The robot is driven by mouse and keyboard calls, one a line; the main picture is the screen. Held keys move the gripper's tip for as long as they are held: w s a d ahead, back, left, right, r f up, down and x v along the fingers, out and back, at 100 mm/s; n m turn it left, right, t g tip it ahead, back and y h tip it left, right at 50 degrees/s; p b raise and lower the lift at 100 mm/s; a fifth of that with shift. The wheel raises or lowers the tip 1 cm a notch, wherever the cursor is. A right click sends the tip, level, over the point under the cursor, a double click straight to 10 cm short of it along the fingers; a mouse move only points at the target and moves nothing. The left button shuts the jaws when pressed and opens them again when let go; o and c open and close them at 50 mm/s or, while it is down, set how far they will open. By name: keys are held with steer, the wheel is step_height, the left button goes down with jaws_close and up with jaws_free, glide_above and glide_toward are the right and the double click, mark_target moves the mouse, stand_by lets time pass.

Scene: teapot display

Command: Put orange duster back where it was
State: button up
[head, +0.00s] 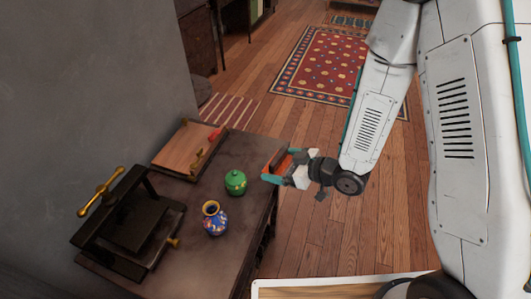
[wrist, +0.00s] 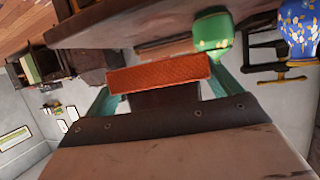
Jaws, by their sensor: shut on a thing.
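My gripper (head: 277,169) is at the table's right edge in the head view, beside the green jar, and is shut on the orange duster (head: 281,163). The wrist view shows the duster (wrist: 160,74) as a flat orange bar across the space between my teal fingers. The duster is clear of the table surface. The dark table (head: 218,258) carries a wooden tray (head: 172,165) at its back, with a small red thing (head: 215,134) at the tray's right side.
A green lidded jar (head: 235,182) and a blue patterned vase (head: 215,221) stand on the table near my gripper. A black press (head: 128,222) with brass handles fills the left part. Open wooden floor (head: 320,222) lies to the right; a red rug (head: 325,62) lies farther back.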

steer(key=s, duration=0.1)
steer(key=s+a+n+g, duration=0.1)
steer(key=s+a+n+g+y, duration=0.1)
steer(key=s, duration=0.1)
steer(key=shift+a+f, duration=0.15)
steer(key=shift+a, duration=0.1)
steer(key=shift+w+a+g, duration=0.1)
steer(key=shift+a+g, duration=0.05)
steer(key=shift+g, duration=0.15)
glide_above(267, 154)
steer(key=shift+f, duration=2.55)
steer(key=shift+f, duration=0.1)
steer(key=o, duration=0.6)
steer(key=v, duration=1.2)
